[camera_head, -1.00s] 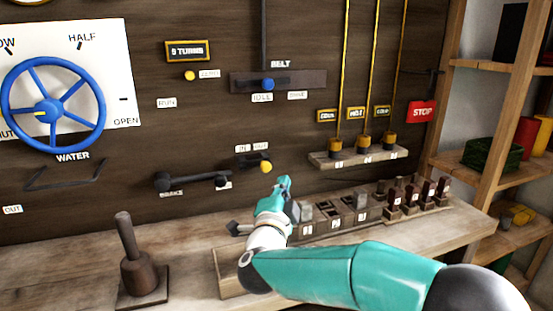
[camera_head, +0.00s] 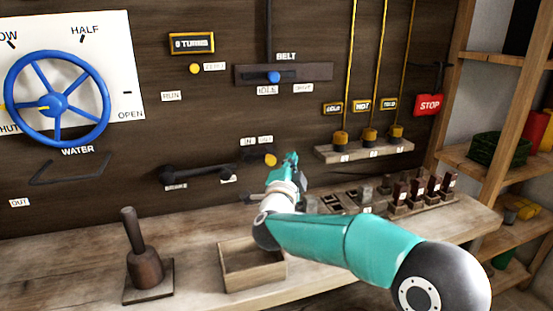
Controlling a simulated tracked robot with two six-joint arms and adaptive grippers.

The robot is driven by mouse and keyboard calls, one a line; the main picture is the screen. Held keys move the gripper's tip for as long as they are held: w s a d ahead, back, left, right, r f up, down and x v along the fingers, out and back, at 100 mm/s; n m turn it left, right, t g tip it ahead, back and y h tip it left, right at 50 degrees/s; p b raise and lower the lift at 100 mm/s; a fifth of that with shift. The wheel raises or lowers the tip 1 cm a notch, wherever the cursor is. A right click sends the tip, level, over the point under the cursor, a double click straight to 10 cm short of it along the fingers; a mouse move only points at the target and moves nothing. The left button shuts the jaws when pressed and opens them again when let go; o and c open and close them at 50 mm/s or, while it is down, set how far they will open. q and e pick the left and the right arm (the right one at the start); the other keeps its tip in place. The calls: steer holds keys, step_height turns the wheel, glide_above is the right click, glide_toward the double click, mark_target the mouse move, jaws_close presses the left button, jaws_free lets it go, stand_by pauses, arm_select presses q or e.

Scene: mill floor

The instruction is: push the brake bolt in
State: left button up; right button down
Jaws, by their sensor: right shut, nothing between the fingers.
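The brake bolt's yellow knob (camera_head: 270,160) is on the dark panel, below the small IN and OUT labels and nearer the OUT label (camera_head: 265,140). The dark brake lever (camera_head: 195,173) lies roughly level to its left, above the BRAKE label. My right gripper (camera_head: 291,157) is shut and empty, just to the right of the knob in the picture. I cannot tell whether it touches the knob. My right arm hides part of the bench behind it. My left gripper is out of view.
A wooden tray (camera_head: 222,262) sits on the bench below my arm. A mallet-like wooden tool on a base (camera_head: 145,265) stands to its left.

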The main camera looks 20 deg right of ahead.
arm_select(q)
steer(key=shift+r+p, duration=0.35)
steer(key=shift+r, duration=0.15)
arm_select(e)
steer(key=w+a, duration=0.1)
steer(key=w+a+f, duration=0.1)
steer(key=w, duration=0.1)
steer(key=shift+w+f, duration=0.15)
steer(key=shift+w, duration=0.15)
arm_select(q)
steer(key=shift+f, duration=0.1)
arm_select(e)
steer(key=shift+s, duration=0.1)
